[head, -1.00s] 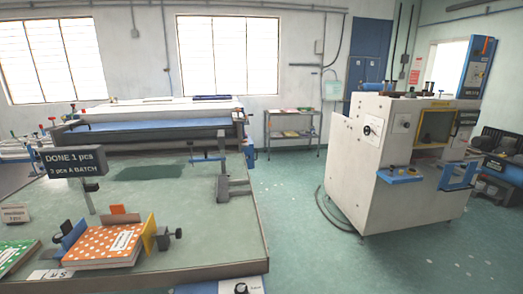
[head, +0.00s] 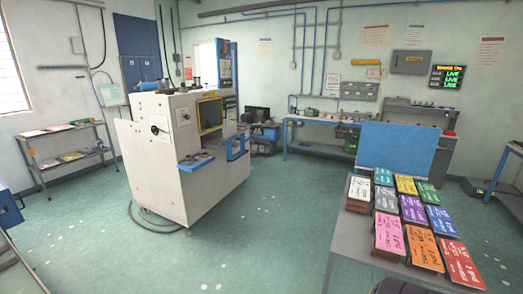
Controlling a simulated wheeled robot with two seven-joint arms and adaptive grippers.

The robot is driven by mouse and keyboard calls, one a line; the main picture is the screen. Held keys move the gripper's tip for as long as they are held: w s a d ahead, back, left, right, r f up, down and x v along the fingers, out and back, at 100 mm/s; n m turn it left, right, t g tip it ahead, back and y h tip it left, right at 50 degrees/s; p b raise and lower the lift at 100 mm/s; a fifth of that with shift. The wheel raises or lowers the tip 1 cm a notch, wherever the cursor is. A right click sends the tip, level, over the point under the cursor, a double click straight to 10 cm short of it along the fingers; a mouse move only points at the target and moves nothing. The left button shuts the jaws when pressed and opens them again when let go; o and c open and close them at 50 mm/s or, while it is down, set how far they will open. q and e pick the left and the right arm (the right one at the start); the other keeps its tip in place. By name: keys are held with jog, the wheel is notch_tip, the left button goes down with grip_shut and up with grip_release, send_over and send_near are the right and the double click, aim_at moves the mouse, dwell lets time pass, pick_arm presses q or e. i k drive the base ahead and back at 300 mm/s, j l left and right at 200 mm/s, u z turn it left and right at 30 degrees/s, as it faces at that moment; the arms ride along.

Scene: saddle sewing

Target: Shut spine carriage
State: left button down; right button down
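Neither of my grippers shows in the head view. A large cream machine (head: 165,158) stands left of the middle on the floor.
A grey table (head: 345,238) at the right holds several coloured book stacks (head: 414,209). A blue workbench (head: 310,120) lines the back wall. A shelf rack (head: 67,150) stands at the left. The green floor (head: 262,235) between machine and table is clear.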

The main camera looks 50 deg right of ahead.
aim_at(210, 145)
jog(key=z, duration=1.3)
jog(key=i+l+u, duration=0.1)
jog(key=i, duration=0.65)
jog(key=i+l+u, duration=0.15)
jog(key=i+u, duration=0.3)
jog(key=i, duration=0.5)
jog(key=i+u, duration=0.15)
jog(key=i, duration=0.85)
jog(key=i+z, duration=0.3)
jog(key=i, duration=0.2)
jog(key=i+j+z, duration=0.3)
jog(key=i, duration=0.15)
jog(key=i+j+z, duration=0.25)
jog(key=i, duration=0.25)
jog(key=i+j+z, duration=0.3)
jog(key=i, duration=0.15)
